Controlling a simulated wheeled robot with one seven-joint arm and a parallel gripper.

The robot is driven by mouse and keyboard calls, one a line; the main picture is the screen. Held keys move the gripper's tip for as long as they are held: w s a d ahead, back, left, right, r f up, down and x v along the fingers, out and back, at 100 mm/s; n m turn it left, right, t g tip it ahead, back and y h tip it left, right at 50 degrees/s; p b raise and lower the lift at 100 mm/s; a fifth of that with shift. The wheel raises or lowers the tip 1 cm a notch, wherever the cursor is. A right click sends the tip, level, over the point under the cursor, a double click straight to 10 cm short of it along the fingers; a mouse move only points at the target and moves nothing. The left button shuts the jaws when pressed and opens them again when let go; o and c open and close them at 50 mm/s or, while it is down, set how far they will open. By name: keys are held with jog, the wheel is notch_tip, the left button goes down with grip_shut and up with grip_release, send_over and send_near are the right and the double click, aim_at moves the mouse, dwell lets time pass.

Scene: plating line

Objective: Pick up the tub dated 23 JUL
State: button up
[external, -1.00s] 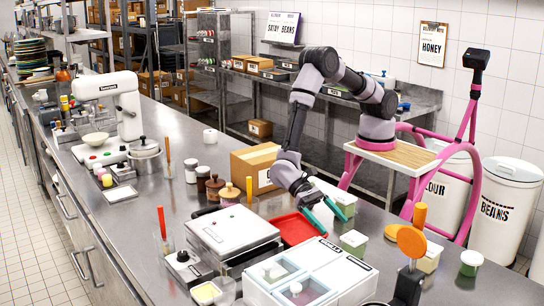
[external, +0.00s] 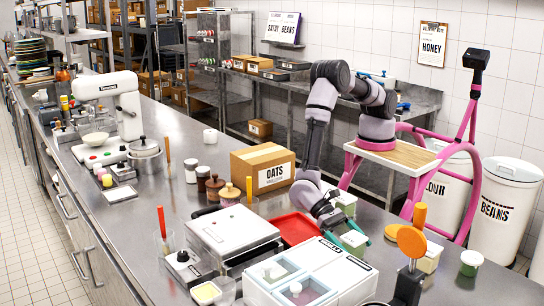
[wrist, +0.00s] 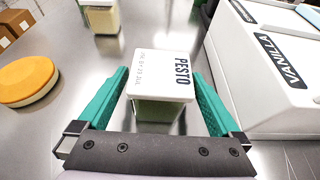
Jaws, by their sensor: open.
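A tub with a white lid marked PESTO (wrist: 160,75) stands upright in the wrist view, with green contents in its clear body. A small line of print along its lid appears to read 23 JUL. My gripper (wrist: 158,90) is open, with one teal finger on each side of this tub and a narrow gap to each. In the external view my gripper (external: 354,233) points down over the counter, around the tub (external: 353,240), which is partly hidden by the fingers.
Another pale tub (external: 346,198) stands behind my gripper, and one (external: 429,260) stands to its right. A white VANILLA container (wrist: 262,70) is close on the right in the wrist view. An orange disc (wrist: 27,80) is at left. A red tray (external: 294,228) lies left of my gripper.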

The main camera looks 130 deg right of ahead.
jog(key=c, duration=1.5)
jog(key=shift+r, duration=0.15)
